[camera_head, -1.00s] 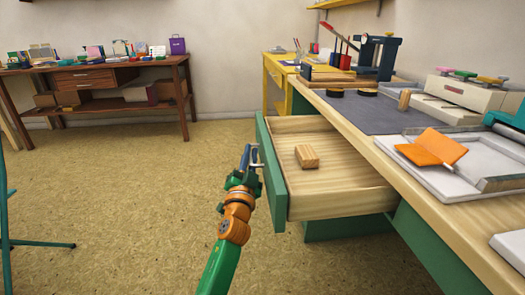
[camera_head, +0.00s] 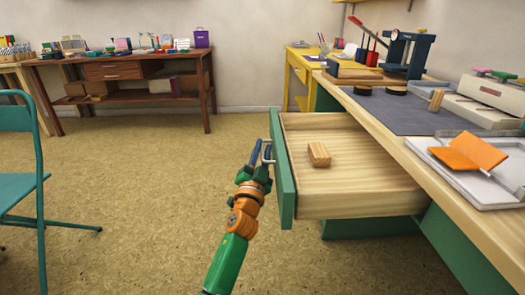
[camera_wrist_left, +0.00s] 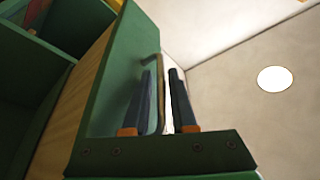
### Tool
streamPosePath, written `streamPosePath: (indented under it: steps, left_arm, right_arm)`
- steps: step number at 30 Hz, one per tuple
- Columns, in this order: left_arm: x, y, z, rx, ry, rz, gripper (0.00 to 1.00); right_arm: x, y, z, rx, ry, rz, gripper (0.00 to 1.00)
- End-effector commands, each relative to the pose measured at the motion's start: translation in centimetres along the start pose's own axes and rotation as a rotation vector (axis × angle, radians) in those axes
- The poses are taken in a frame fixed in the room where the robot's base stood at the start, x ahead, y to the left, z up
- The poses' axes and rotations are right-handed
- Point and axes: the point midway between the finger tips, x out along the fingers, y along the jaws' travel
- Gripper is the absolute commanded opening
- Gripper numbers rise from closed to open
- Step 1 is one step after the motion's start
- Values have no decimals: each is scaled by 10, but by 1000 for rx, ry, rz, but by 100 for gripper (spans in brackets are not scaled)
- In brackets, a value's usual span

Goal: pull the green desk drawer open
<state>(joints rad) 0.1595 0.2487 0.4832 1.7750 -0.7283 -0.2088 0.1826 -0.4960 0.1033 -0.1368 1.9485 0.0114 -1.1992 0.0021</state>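The green desk drawer (camera_head: 283,178) is pulled out from the desk at the right in the head view, its front facing left. A wooden block (camera_head: 319,154) lies inside. A metal handle (camera_head: 266,152) stands out from the drawer front. My left gripper (camera_head: 254,152) is at this handle. In the left wrist view, its two dark fingers (camera_wrist_left: 160,100) stand on either side of the handle bar, with a light gap showing between the bar and the right finger. They look open around the bar. My right gripper is not in view.
The desk top (camera_head: 480,170) holds a dark mat (camera_head: 400,112), a tray (camera_head: 495,185) with an orange piece, and a press (camera_head: 408,52). A teal chair (camera_head: 25,165) stands at the left. The floor (camera_head: 150,200) between chair and drawer is clear.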

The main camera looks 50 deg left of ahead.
Motion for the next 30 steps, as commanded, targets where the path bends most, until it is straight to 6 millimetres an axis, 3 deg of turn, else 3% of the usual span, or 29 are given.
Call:
streamPosePath:
  steps: [5, 12, 16, 30]
  left_arm:
    - [-2, 0, 0, -1, 0, 1, 25]
    - [-50, 0, 1, -2, -5, 1, 25]
    - [-68, 1, 1, -1, -2, 1, 25]
    - [-71, 2, 1, -3, -5, 5, 25]
  right_arm:
    - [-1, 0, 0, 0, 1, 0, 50]
    - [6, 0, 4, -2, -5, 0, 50]
    - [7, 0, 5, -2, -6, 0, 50]
    - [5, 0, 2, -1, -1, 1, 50]
